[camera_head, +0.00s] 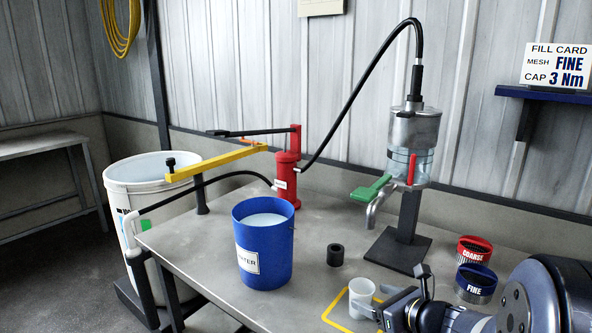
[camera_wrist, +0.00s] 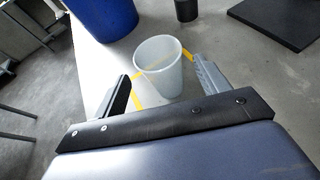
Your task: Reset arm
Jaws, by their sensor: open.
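My gripper (camera_head: 376,306) is low over the right front of the table in the head view, partly hidden by my own arm. In the wrist view my gripper (camera_wrist: 160,88) is open, with one finger on each side of a translucent white cup (camera_wrist: 158,68). The cup stands upright on the table inside a yellow outline; it also shows in the head view (camera_head: 361,296). A gap shows between the cup and the right finger.
A blue bucket (camera_head: 264,250) and a small black cylinder (camera_head: 335,255) stand behind the cup. The disperser column (camera_head: 414,130) with a green lever (camera_head: 371,188) stands on a black base. Red COARSE (camera_head: 474,251) and blue FINE (camera_head: 476,283) rings sit at right, near my arm.

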